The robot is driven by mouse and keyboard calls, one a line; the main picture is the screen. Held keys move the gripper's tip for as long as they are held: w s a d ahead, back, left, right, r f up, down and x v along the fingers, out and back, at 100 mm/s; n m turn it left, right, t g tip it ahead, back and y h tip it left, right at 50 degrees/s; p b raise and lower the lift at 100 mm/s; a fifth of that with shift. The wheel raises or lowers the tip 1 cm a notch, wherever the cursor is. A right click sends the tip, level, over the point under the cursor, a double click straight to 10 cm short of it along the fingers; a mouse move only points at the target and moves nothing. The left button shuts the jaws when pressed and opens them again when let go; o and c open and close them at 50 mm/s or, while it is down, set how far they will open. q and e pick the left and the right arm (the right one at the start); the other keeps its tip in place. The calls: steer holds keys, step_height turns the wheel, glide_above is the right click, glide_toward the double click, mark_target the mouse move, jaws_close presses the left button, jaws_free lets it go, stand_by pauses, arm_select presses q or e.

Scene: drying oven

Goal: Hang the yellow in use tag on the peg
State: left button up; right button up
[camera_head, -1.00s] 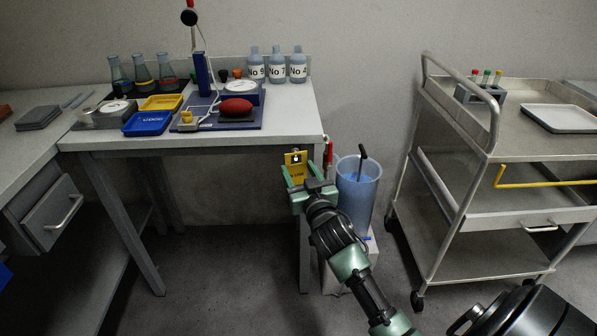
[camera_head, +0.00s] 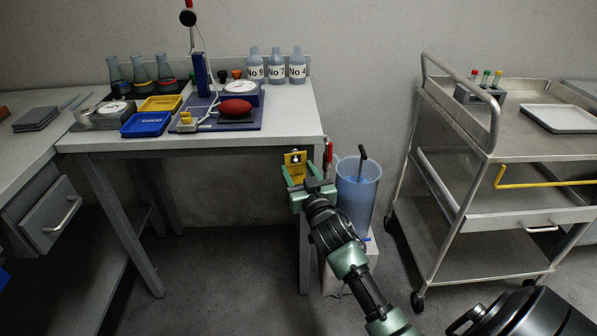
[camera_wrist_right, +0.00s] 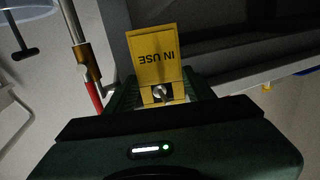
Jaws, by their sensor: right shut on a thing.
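The yellow IN USE tag (camera_head: 295,158) is in front of the table's right front corner, just below the tabletop edge. My right gripper (camera_head: 309,188) is shut on the tag. In the right wrist view the tag (camera_wrist_right: 153,50) stands out beyond the gripper with its lettering upside down. A shiny round metal bit, perhaps the peg (camera_wrist_right: 162,92), shows at the tag's end nearest the gripper. I cannot tell whether it passes through the tag's hole. My left gripper is not in view.
A red-handled item (camera_head: 328,154) hangs close to the tag's right. A blue bucket (camera_head: 357,195) with a dark stick stands beside the gripper. The table (camera_head: 290,120) holds trays, flasks and bottles. A metal cart (camera_head: 520,205) is at the right.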

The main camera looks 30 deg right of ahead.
steer(key=o, duration=1.4)
steer(key=shift+s+a, duration=0.15)
steer(key=shift+s, duration=0.15)
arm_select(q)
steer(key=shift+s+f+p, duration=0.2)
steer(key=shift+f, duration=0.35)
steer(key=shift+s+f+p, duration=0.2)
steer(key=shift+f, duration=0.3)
arm_select(e)
steer(key=v, duration=0.7)
steer(key=shift+s, duration=0.1)
